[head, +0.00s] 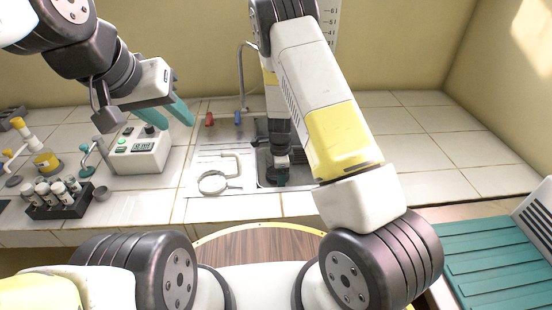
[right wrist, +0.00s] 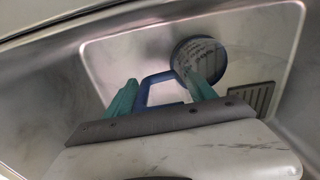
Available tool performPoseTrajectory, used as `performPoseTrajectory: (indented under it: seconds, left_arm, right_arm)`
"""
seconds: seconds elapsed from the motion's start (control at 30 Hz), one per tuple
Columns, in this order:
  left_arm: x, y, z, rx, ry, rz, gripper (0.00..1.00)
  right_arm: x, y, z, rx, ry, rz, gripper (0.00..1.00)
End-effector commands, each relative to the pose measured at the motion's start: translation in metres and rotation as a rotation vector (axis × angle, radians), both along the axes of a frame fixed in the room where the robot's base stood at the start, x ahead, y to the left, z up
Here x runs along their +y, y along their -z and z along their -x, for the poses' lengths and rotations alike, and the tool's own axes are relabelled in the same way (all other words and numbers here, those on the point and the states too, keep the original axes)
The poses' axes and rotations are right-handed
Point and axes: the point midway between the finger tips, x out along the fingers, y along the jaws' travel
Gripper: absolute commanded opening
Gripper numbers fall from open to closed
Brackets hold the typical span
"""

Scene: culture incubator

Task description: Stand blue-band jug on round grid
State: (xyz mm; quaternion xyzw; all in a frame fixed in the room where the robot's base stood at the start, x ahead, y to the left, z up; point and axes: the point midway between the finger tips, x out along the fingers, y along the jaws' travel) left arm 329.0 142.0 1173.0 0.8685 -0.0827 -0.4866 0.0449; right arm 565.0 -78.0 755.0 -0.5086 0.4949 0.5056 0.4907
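The blue-band jug (right wrist: 198,62) stands in the steel sink, seen from above in the right wrist view, with a blue rim and a blue loop handle (right wrist: 160,88). My right gripper (right wrist: 162,95) is open, its teal fingers spread on either side of the handle. In the head view my right gripper (head: 281,180) reaches down into the sink, and the jug is hard to make out behind it. A round ring-shaped piece (head: 212,183), which may be the round grid, lies on the white drainboard left of the sink. My left gripper (head: 181,108) is raised, empty and seems open.
The sink walls (right wrist: 40,95) stand close around my right gripper. A faucet (head: 241,75) rises behind the sink. A device with a display (head: 142,150), a rack of vials (head: 62,205) and small stands are on the left counter. The right counter (head: 440,180) is clear.

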Motion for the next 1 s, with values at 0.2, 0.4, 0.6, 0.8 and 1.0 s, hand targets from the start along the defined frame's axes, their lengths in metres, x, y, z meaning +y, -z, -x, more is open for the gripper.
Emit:
performPoseTrajectory:
  seconds: [0.2,0.4,0.6,0.8,1.0]
  left_arm:
    - [0.0,0.0,0.0,0.0,0.0,0.0,0.36]
    - [0.0,0.0,0.0,0.0,0.0,0.0,0.36]
    - [0.0,0.0,0.0,0.0,0.0,0.0,0.36]
    - [0.0,0.0,0.0,0.0,0.0,0.0,0.36]
    - [0.0,0.0,0.0,0.0,0.0,0.0,0.36]
  right_arm:
    - [0.0,0.0,0.0,0.0,0.0,0.0,0.72]
    - [0.0,-0.005,-0.001,-0.002,0.0,0.0,0.72]
    - [0.001,-0.037,-0.001,-0.005,-0.001,-0.001,0.72]
    - [0.001,-0.081,-0.001,-0.005,-0.002,-0.001,0.72]
    - [0.002,-0.112,-0.001,-0.003,-0.001,-0.001,0.72]
